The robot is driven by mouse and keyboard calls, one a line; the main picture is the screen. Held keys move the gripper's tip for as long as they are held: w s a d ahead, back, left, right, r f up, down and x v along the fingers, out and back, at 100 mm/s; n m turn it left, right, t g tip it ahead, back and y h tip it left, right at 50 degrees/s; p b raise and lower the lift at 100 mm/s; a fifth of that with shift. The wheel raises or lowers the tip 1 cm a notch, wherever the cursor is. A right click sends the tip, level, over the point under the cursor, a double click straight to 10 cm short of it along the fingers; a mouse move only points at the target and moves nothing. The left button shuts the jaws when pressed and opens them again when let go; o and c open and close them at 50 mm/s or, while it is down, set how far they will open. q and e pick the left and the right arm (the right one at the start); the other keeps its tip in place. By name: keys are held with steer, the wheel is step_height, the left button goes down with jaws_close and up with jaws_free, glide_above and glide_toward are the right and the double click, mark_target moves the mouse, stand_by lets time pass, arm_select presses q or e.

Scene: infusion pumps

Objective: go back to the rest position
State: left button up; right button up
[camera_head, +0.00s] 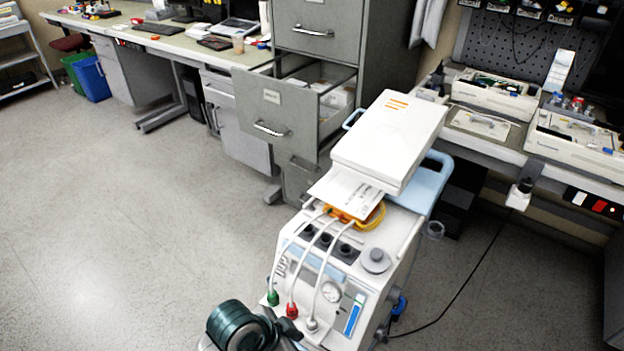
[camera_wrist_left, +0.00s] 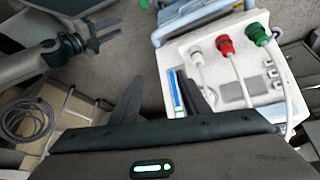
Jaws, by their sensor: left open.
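In the head view a dark green part of my arm is low in the picture, in front of the machine (camera_head: 335,272). My right gripper (camera_wrist_left: 107,31) shows at the upper left of the left wrist view, its two prongs apart and empty. The machine carries a green connector (camera_head: 273,298), a red connector (camera_head: 292,310) and a white connector (camera_head: 312,324) on white hoses.
A white box (camera_head: 388,140) and papers (camera_head: 345,193) lie on the machine's top. Behind it stands a grey cabinet with an open drawer (camera_head: 300,110). A workbench with white devices (camera_head: 497,95) is at right. A black cable (camera_head: 468,280) crosses the floor. The left floor (camera_head: 130,220) is clear.

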arm_select(q)
steer(key=s+a+f+n+t+y, duration=0.1)
steer(key=s+a+f+n+y, duration=0.15)
steer(key=s+a+n, duration=0.55)
steer(key=s+a+f+n+y, duration=0.1)
steer(key=s+a+y, duration=0.2)
steer(key=s+a, duration=0.7)
steer(key=w+f+t+h, duration=0.1)
steer(key=w+f, duration=0.4)
steer(key=f, duration=0.4)
steer(key=w+f+t, duration=0.1)
steer(key=w+f, duration=0.4)
steer(key=f, duration=0.4)
steer(key=s+d+f+t, duration=0.1)
steer(key=d+f, duration=0.1)
steer(key=f, duration=0.6)
steer(key=s+d+f+t+h, duration=0.1)
steer(key=s+f, duration=0.1)
steer(key=f, duration=0.6)
steer(key=shift+d+f, duration=0.15)
steer(key=shift+d, duration=0.2)
steer(key=shift+s, duration=0.1)
steer(key=shift+c, duration=1.4)
steer(key=shift+h, duration=0.25)
